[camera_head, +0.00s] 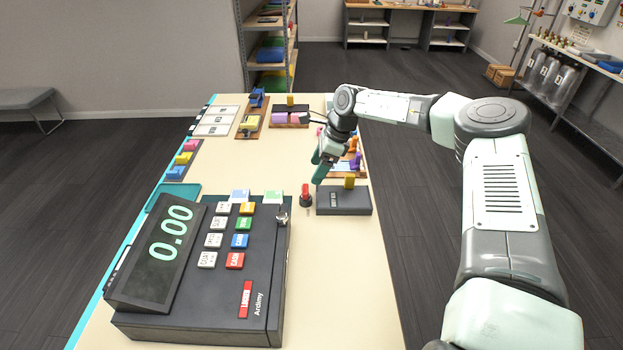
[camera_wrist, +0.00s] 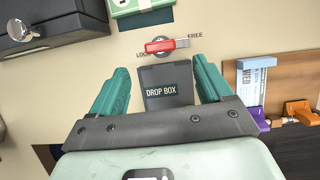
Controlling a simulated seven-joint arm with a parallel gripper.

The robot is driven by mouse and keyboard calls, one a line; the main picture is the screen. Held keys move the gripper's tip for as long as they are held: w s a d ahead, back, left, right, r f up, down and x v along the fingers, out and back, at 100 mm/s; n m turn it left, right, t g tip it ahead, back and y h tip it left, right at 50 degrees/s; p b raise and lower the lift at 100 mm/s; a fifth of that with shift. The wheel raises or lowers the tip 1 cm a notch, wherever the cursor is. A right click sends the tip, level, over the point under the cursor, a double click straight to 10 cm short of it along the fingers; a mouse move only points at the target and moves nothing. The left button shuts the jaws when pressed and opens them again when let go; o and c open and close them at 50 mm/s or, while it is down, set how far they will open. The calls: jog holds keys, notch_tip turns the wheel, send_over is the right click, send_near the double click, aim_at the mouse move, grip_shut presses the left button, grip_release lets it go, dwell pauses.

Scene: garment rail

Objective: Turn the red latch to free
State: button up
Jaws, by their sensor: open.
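The red latch (camera_wrist: 168,44) shows in the wrist view as a short red bar on a pale round base, lying nearly level between the words LOCK at its left and FREE at its right. Its right end is near FREE; I cannot tell which end points. LOCK is partly covered. In the head view the latch (camera_head: 305,190) stands on the table left of a dark box. My gripper (camera_wrist: 163,70) is open and empty, its teal fingers apart, with the latch just beyond their tips. In the head view my gripper (camera_head: 317,178) is above and right of the latch.
A dark drop box (camera_wrist: 164,90) lies between my fingers in the wrist view; in the head view it is the dark box (camera_head: 343,202) with a yellow piece. The cash register (camera_head: 200,270) stands left of the latch. Bare tabletop (camera_head: 345,260) lies in front.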

jog(key=shift+v, duration=1.4)
